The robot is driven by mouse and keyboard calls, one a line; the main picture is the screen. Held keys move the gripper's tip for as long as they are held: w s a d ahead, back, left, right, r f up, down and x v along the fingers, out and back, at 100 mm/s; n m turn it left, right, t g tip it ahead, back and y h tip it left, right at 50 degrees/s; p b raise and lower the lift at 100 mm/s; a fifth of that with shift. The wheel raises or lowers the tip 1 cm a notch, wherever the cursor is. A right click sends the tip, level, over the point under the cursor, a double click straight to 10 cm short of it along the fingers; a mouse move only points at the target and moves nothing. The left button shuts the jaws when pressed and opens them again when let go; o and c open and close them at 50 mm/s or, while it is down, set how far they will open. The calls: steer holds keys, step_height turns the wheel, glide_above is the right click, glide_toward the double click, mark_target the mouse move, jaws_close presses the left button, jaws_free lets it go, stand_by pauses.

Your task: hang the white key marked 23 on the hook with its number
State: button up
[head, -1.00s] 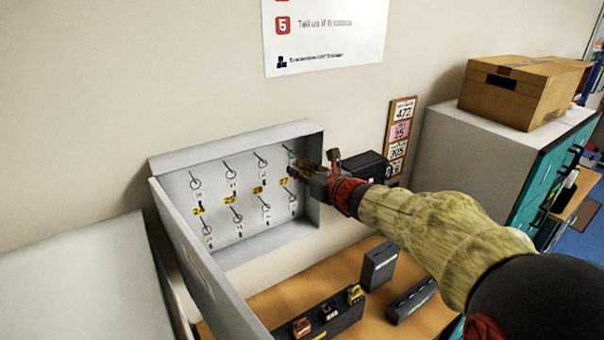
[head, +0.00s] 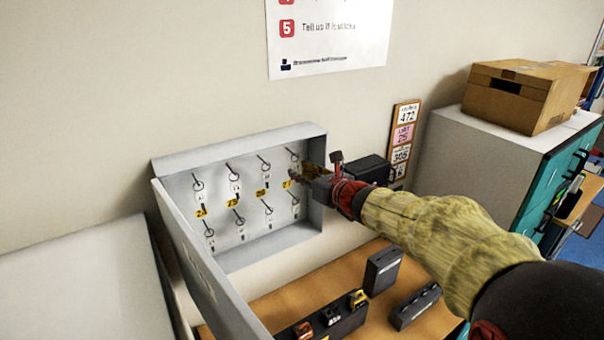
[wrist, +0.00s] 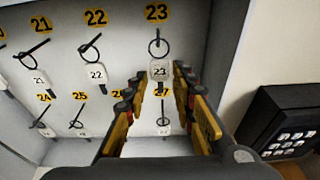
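The white key tag marked 23 (wrist: 160,70) hangs by its ring (wrist: 159,46) from the hook (wrist: 157,33) under the yellow 23 label (wrist: 157,12) in the wrist view. My gripper (wrist: 161,80) is open, with one finger on each side of the tag and a visible gap to both. In the head view my gripper (head: 308,176) reaches into the right side of the open key cabinet (head: 268,240). It partly covers the tag and hook there.
White tags 21 (wrist: 39,79) and 22 (wrist: 96,73) hang to the left, with a lower row of tags beneath. The cabinet's right wall is close to my gripper. A black keypad box (wrist: 284,125) is on the wall right of it. A dark key rack (head: 335,322) stands on the desk below.

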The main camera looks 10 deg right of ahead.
steer(key=o, duration=0.3)
steer(key=shift+o, duration=0.2)
steer(key=v, duration=1.2)
steer(key=s+a+f+n+g+y+b, duration=0.1)
steer(key=s+a+f+n+g, duration=0.2)
steer(key=s+f+n, duration=0.5)
steer(key=s+a+f+n+g+b, duration=0.1)
steer(key=s+a+f+n+g, duration=0.35)
steer(key=n, duration=0.45)
steer(key=s+d+f+n+g+h+b, duration=0.1)
steer(key=s+d+f+n+h+b, duration=0.1)
steer(key=s+f+n+b, duration=0.5)
steer(key=s+d+f+n+h+b, duration=0.2)
steer(key=s+f+n+b, duration=0.5)
steer(key=s, duration=0.4)
steer(key=shift+f+n+g+h, duration=0.35)
steer(key=shift+f+n+h, duration=0.25)
steer(key=shift+n+h, duration=0.25)
steer(key=shift+d, duration=0.1)
steer(key=shift+c, duration=0.4)
